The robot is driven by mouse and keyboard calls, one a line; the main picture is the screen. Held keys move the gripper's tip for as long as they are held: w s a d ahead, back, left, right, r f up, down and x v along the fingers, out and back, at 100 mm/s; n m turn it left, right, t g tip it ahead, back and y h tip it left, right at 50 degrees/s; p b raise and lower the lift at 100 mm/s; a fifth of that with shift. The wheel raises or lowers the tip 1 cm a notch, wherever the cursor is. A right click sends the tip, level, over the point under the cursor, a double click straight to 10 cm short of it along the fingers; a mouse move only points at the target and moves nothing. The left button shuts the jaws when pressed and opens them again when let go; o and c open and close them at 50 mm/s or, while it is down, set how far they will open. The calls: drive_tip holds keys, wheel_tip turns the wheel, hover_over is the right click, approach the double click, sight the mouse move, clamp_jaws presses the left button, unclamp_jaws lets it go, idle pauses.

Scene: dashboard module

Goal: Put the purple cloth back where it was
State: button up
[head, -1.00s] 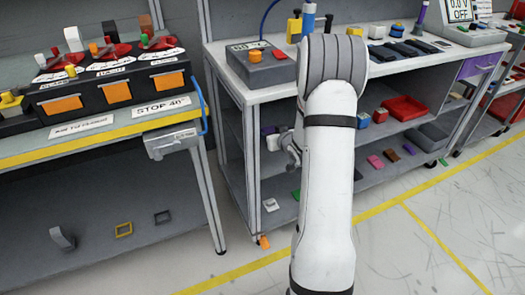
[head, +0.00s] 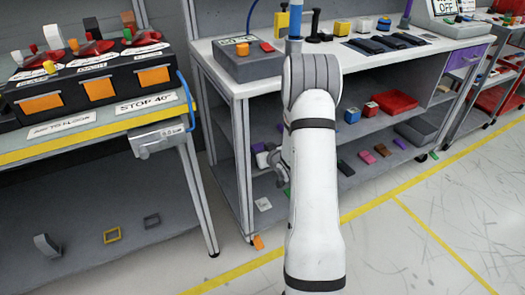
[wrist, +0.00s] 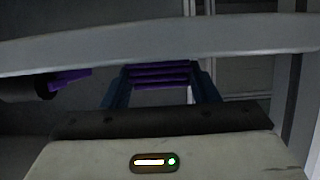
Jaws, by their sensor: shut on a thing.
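In the wrist view, my gripper (wrist: 160,88) is shut on the purple cloth (wrist: 160,75), which shows as a folded stack between the two blue fingers. A grey horizontal bar or shelf edge crosses just above it and hides part of the view. In the head view, my gripper (head: 279,165) is small and partly hidden by my arm, in front of the bench's open shelves (head: 232,160). The cloth in it cannot be made out clearly there.
Several small coloured pieces, including a pink one (head: 367,157) and a purple one (head: 400,143), lie on the lower shelf. A red tray (head: 393,102) stands above. Another purple thing (wrist: 70,77) lies left of the fingers. The floor at right is clear.

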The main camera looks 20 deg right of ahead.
drive_tip(key=o, duration=1)
drive_tip(key=p+v, duration=0.3)
drive_tip(key=v, duration=0.9)
drive_tip(key=s+a+r+g+h, duration=0.2)
drive_tip(key=s+a+r+g, duration=0.2)
drive_tip(key=a+r+g, duration=0.3)
drive_tip(key=s+a+r+g, duration=0.1)
drive_tip(key=s+a+r, duration=0.1)
drive_tip(key=s+a, duration=0.2)
drive_tip(key=s+a+r+g+y, duration=0.1)
drive_tip(key=s+a+r+g, duration=0.1)
drive_tip(key=s, duration=0.6)
drive_tip(key=s+a+r+g, duration=0.2)
drive_tip(key=s+a+r, duration=0.2)
drive_tip(key=s+a, duration=0.2)
drive_tip(key=shift+s+r+y, duration=0.2)
drive_tip(key=shift+s+y, duration=0.1)
drive_tip(key=shift+s, duration=0.15)
